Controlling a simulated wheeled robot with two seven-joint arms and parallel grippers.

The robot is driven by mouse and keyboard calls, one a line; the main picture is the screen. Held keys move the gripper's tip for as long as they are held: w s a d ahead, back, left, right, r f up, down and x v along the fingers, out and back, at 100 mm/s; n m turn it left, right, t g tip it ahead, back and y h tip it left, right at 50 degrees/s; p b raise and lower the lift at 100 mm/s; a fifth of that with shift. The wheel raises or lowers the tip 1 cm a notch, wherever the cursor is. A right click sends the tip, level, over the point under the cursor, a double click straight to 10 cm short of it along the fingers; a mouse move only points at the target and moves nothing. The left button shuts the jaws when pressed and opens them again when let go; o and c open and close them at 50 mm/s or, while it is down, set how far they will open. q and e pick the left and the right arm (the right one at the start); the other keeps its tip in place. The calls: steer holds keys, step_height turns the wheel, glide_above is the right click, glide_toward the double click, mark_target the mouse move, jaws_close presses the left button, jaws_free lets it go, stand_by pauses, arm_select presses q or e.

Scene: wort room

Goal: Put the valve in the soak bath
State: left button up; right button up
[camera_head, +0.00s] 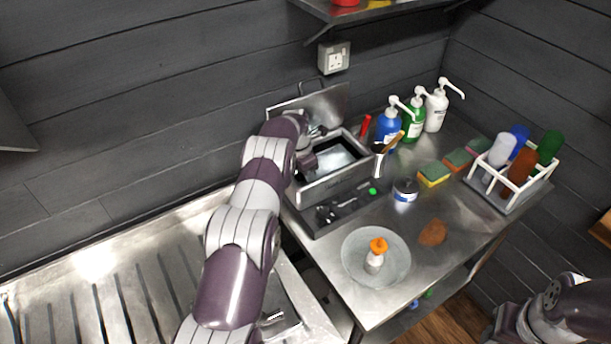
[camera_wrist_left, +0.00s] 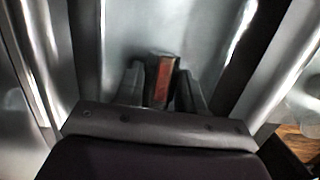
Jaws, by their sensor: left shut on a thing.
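My left gripper (camera_wrist_left: 160,88) is shut on a small dark-red block-like part, which I take to be the valve (camera_wrist_left: 163,78); only a narrow piece shows between the fingers. In the head view the valve is hidden by my left arm. The soak bath (camera_head: 346,187) is an open steel box with its lid (camera_head: 326,103) raised behind it. My left wrist is over the bath's left side. Grey metal lies beyond the fingers in the wrist view. My right arm shows at the lower right, but its jaws are not visible.
A glass dish (camera_head: 352,262) holds a white, orange-topped item. A round tin (camera_head: 405,190), sponges (camera_head: 434,174), pump bottles (camera_head: 388,130) and a bottle rack (camera_head: 510,205) stand to the bath's right. A ribbed drainer (camera_head: 120,290) lies left. A shelf (camera_head: 375,12) hangs above.

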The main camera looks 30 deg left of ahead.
arm_select(q)
steer(key=shift+f, duration=0.2)
steer(key=o, duration=1)
steer(key=shift+o, duration=0.7)
